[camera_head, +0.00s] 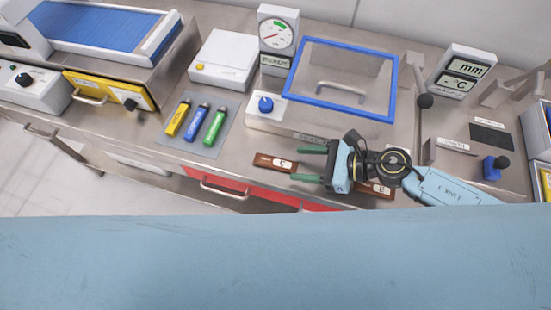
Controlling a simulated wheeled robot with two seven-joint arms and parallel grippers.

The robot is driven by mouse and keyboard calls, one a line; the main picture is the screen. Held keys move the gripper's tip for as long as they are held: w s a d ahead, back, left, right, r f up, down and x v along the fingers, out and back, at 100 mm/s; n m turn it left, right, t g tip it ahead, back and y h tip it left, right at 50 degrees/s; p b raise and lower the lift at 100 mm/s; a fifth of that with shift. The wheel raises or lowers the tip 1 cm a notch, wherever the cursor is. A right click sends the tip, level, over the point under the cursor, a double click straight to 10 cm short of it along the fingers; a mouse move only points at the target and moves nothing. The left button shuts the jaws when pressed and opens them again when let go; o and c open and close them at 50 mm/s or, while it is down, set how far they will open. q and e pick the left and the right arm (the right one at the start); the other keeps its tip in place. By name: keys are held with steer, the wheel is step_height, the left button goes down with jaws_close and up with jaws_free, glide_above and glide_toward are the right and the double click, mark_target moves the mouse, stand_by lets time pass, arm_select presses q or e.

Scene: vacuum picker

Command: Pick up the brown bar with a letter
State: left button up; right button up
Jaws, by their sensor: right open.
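A brown bar (266,161) with a pale label lies flat near the front edge of the steel counter. Any letter on it is too small to read. A second brown bar (383,191) lies to the right, partly hidden under my right arm. My right gripper (298,160) comes in from the right with two green fingers spread apart and nothing between them that looks held. Its fingertips are by the right end of the left bar; I cannot tell their height above it. My left gripper is not in view.
Yellow, blue and green tubes (195,122) lie on a grey mat to the left. A blue-framed clear lid (342,78) and a dial gauge (278,38) stand behind. Red drawers (243,190) are below the edge.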

mark_target(277, 162)
steer(key=shift+p+x, duration=0.5)
steer(key=shift+x, duration=2.15)
steer(key=c, duration=1.1)
